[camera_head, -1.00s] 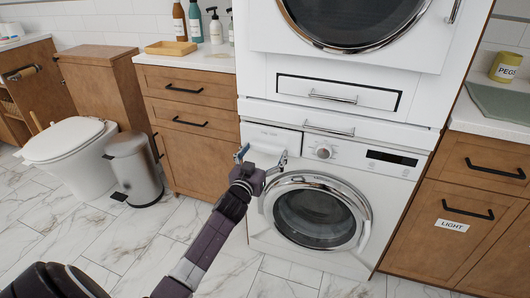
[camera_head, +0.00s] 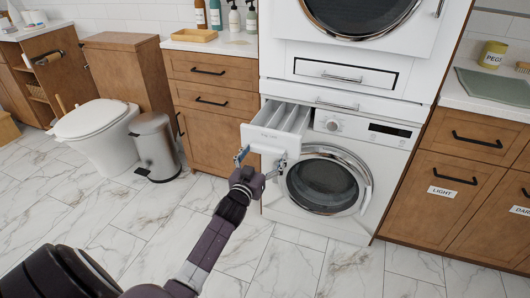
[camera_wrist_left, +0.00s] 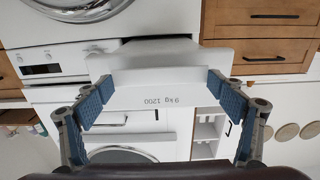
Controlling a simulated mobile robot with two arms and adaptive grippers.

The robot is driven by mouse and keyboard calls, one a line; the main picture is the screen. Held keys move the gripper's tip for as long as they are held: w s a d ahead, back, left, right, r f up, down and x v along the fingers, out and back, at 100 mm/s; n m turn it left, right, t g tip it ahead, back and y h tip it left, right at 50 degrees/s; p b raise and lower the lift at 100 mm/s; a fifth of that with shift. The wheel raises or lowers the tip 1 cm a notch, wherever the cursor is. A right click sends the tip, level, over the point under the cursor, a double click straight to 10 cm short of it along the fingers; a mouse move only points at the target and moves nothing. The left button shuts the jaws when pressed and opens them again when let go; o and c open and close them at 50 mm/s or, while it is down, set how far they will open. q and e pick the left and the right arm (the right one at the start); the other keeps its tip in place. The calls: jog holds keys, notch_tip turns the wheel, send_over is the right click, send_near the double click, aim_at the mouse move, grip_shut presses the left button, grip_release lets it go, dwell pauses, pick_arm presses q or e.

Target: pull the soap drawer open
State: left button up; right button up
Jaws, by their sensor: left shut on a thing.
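The white soap drawer (camera_head: 262,139) juts out from the upper left of the washing machine (camera_head: 385,160). Its open-topped compartments show in the head view, and they look empty. My left gripper (camera_head: 259,163) is at the drawer's front, with one finger at each side of it. In the left wrist view, which is upside down, the blue finger pads of the left gripper (camera_wrist_left: 160,88) press on both ends of the drawer front (camera_wrist_left: 150,97), marked "9 kg 1200". The gripper is shut on it. My right gripper is not in view.
The round washer door (camera_head: 325,183) is shut just below the drawer. A wooden cabinet (camera_head: 205,135), a metal bin (camera_head: 155,145) and a toilet (camera_head: 95,120) stand to the left. The marble floor (camera_head: 120,215) in front is clear.

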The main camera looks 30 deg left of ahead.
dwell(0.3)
pick_arm(q)
jog(key=o, duration=1.6)
jog(key=shift+s, duration=0.1)
jog(key=shift+s+d, duration=0.1)
jog(key=shift+s, duration=0.25)
jog(key=v, duration=1.1)
